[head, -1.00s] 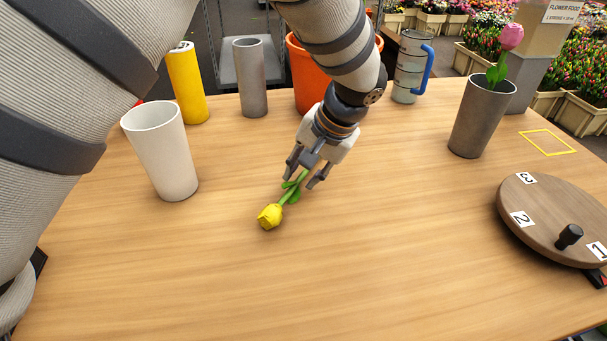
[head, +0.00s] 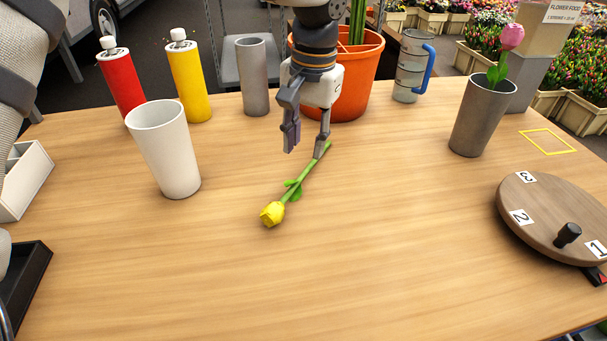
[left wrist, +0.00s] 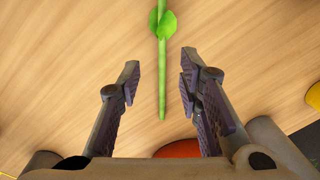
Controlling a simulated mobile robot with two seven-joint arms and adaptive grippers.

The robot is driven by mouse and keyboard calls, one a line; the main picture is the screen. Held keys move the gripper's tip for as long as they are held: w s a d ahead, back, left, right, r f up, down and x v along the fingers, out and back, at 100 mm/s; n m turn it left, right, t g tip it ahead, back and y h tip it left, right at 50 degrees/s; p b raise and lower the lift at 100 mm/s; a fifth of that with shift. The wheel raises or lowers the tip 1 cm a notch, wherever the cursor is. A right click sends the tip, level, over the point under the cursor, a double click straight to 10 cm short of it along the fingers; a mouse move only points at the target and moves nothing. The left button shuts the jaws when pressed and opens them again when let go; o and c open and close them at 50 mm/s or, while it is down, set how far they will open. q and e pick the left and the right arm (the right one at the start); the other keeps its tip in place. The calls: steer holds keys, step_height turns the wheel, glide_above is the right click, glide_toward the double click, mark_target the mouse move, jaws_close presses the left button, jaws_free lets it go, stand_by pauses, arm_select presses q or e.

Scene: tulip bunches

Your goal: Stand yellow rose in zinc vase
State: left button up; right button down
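The yellow rose (head: 273,213) lies flat on the wooden table, its bloom toward me and its green stem pointing away to the right. My left gripper (head: 306,146) is open above the stem's cut end. In the left wrist view, the stem (left wrist: 161,70) runs between the two spread fingers (left wrist: 160,88), touching neither. A slim grey cylinder vase (head: 252,77) stands at the back, left of my gripper. A wider grey tapered vase (head: 481,120) at the right holds a pink tulip (head: 509,38). I cannot tell which is zinc. My right gripper is out of view.
A white vase (head: 166,150), yellow bottle (head: 188,85) and red bottle (head: 121,80) stand at left. An orange bucket (head: 352,85) and blue-handled jug (head: 409,68) are behind. A numbered wooden turntable (head: 545,215) sits at right. The front middle is clear.

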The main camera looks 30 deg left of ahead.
mark_target(302, 175)
arm_select(q)
steer(key=f, duration=0.5)
steer(key=a+f, duration=0.1)
steer(key=f, duration=0.2)
steer(key=shift+w+f, duration=0.15)
steer(key=shift+w, duration=0.2)
jaws_close()
